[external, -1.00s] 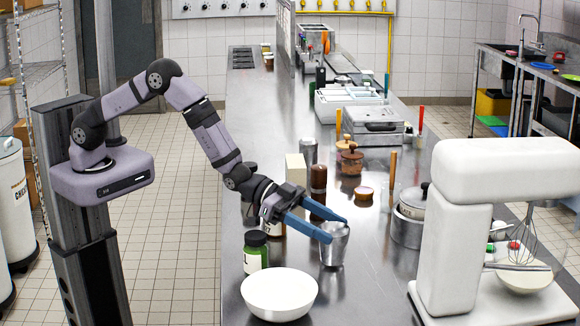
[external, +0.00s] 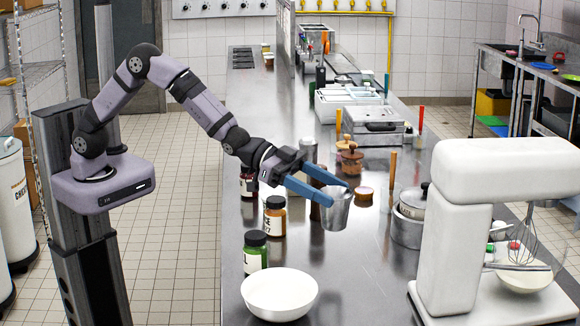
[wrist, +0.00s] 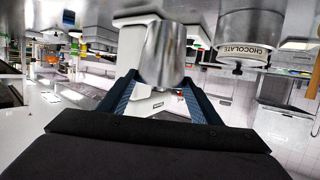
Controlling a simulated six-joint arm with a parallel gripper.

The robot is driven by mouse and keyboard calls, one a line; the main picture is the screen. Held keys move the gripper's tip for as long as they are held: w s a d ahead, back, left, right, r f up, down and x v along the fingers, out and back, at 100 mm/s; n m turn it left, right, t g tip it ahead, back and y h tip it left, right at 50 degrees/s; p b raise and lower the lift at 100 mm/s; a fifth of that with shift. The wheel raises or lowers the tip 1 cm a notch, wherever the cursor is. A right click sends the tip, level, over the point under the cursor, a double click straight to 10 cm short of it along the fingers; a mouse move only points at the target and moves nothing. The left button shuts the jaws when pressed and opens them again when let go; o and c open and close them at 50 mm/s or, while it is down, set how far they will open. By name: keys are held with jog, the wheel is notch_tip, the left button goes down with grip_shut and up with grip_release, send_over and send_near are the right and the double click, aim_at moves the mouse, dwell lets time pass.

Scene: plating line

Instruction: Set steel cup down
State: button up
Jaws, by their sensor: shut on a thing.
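The steel cup (external: 336,213) is a shiny tapered metal cup. In the external view it is held by my gripper (external: 338,192), whose blue fingers close on it near the rim. It hangs roughly upright above the steel counter (external: 350,275). In the wrist view the cup (wrist: 165,55) sits between the two finger tips (wrist: 160,82), and the picture is turned over. The cup's inside is hidden.
A white bowl (external: 279,296), a green-labelled jar (external: 256,253) and an orange jar (external: 274,217) stand left of the cup. A pot (external: 408,222) and a white mixer (external: 455,225) stand right. The counter just below and in front of the cup is bare.

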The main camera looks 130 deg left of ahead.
jog(key=shift+w+d+r, duration=0.1)
jog(key=shift+w+r, duration=0.05)
jog(key=shift+r, duration=0.4)
jog(key=d+r+m+h, duration=0.2)
jog(key=d+m+h, duration=0.2)
jog(key=d+h, duration=0.3)
jog(key=s+d+f+m+g+h, duration=0.25)
jog(key=s+d+f, duration=0.2)
jog(key=d, duration=0.25)
jog(key=s+d+f+m+g+h, duration=0.1)
jog(key=s+d+f+m+h, duration=0.25)
jog(key=s+d, duration=0.2)
jog(key=s+d+f+m+g+h+p, duration=0.1)
jog(key=s+d+f+m+g+p, duration=0.15)
jog(key=s, duration=0.35)
jog(key=s+d+f+m+g+h+p, duration=0.1)
jog(key=s+d+m+p, duration=0.15)
jog(key=s, duration=0.45)
jog(key=s+a+r+n+t+p, duration=0.25)
jog(key=s+p, duration=0.35)
jog(key=p, duration=0.3)
jog(key=shift+g+y, duration=0.3)
jog(key=shift+g, duration=0.15)
jog(key=f+b, duration=0.1)
jog(key=b, duration=0.1)
jog(key=f+b, duration=0.3)
jog(key=shift+a+f+b, duration=0.1)
jog(key=shift+a+b, duration=0.2)
jog(key=shift+a, duration=0.05)
